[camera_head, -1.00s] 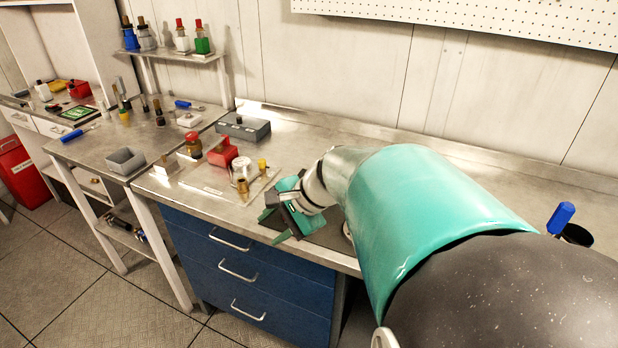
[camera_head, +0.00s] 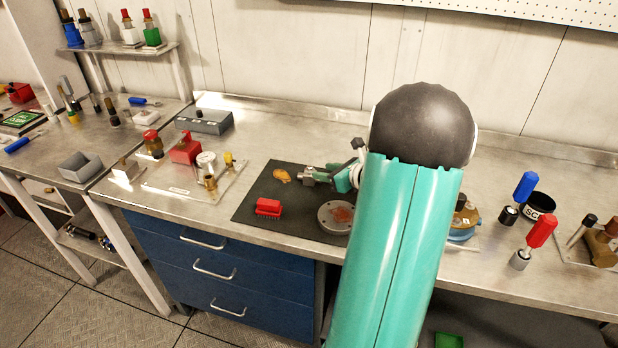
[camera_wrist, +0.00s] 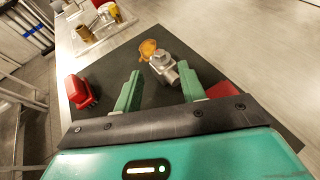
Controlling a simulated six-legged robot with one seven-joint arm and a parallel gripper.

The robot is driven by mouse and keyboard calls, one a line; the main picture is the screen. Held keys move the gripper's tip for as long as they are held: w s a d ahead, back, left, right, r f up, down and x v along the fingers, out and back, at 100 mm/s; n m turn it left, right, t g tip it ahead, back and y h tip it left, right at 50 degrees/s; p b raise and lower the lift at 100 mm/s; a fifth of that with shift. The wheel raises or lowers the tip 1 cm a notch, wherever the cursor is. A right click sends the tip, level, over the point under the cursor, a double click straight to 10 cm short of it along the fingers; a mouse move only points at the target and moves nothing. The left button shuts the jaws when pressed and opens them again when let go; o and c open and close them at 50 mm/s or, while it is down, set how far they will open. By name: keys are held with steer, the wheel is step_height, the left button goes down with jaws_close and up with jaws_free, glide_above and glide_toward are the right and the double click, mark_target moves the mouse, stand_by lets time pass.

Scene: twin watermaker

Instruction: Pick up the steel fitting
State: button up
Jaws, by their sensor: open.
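The steel fitting (camera_wrist: 164,68) is a grey metal piece with a rounded body and a short side stub. It lies on the dark mat (camera_wrist: 118,64). In the wrist view my gripper (camera_wrist: 159,71) is open, with its two teal fingers pointing at the fitting. The fitting appears at and just beyond the fingertips, and I cannot tell whether they touch it. In the head view the fitting (camera_head: 307,179) is small and partly hidden by my gripper (camera_head: 322,174). My arm hides the mat's right part there.
An orange-brown flat piece (camera_head: 282,176) lies just left of the fitting. A red brush (camera_head: 268,208) and a round metal flange (camera_head: 331,219) are on the mat's near side. A tray (camera_head: 180,188) with several parts stands left. The bench behind the mat is clear.

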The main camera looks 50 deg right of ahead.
mark_target(310, 166)
steer(key=x, duration=0.7)
steer(key=shift+w+r, duration=0.15)
steer(key=shift+r, duration=0.05)
jaws_close()
